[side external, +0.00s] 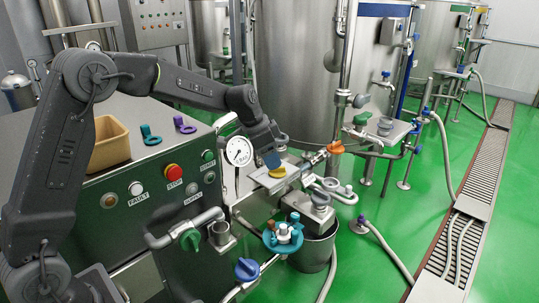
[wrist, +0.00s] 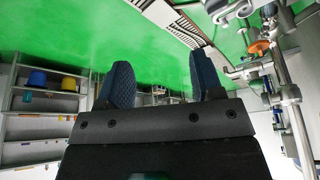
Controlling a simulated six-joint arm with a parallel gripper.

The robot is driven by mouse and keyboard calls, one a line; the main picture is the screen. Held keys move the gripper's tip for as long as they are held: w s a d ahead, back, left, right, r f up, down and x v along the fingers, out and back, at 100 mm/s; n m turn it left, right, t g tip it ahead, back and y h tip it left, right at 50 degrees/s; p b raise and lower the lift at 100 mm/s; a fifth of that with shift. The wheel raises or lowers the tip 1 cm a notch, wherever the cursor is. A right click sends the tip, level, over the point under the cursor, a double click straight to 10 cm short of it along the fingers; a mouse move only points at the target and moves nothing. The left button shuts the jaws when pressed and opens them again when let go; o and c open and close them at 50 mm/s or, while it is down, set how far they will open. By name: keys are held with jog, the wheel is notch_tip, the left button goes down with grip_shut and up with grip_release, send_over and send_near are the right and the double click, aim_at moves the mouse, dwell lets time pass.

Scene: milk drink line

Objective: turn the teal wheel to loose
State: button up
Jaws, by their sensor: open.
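A teal round wheel-like part (side external: 270,240) sits low in front of the pipework in the side external view, beside a steel bucket. Small white, brown and teal pieces cover its middle, and which way it is turned cannot be told. My gripper (side external: 273,162) is above and behind it, over a small steel shelf, apart from the wheel. In the wrist view, the two blue pads of my gripper (wrist: 165,80) stand apart with nothing between them. The teal wheel does not show clearly in the wrist view.
A yellow piece (side external: 278,172) lies on the shelf just below my gripper. A pressure gauge (side external: 239,151) stands left of it, and an orange handle (side external: 335,147) to the right. The steel bucket (side external: 312,254) and a blue knob (side external: 247,269) are close to the wheel.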

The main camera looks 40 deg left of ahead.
send_near(295, 215)
jog(key=x, duration=0.9)
jog(key=shift+c, duration=0.2)
jog(key=c, duration=0.9)
jog(key=shift+n+t+y, duration=0.3)
jog(key=shift+n+y, duration=0.4)
jog(key=shift+n, duration=1.2)
